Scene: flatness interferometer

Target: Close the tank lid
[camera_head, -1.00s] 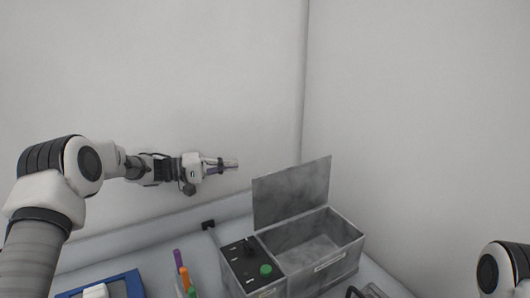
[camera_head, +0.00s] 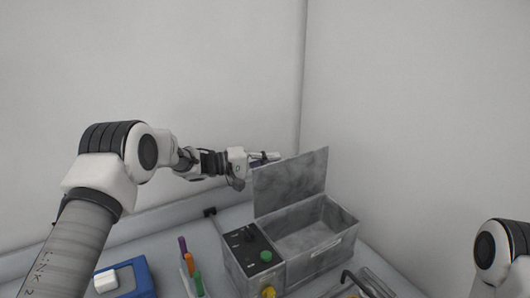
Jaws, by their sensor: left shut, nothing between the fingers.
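The grey metal tank (camera_head: 318,243) stands on the table with its top open. Its lid (camera_head: 290,182) is raised, standing up along the tank's back edge and leaning a little. My left gripper (camera_head: 268,157) is shut and empty, in front of the wall at the lid's upper left corner. Its fingers point right and overlap the lid's top edge in the picture; I cannot tell whether they touch it. The right gripper is out of view; only part of my right arm shows at the right edge.
Colored markers (camera_head: 193,270) and a blue tray (camera_head: 137,278) are at the left. Metal tools (camera_head: 372,284) lie at the front right. Walls close off the back.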

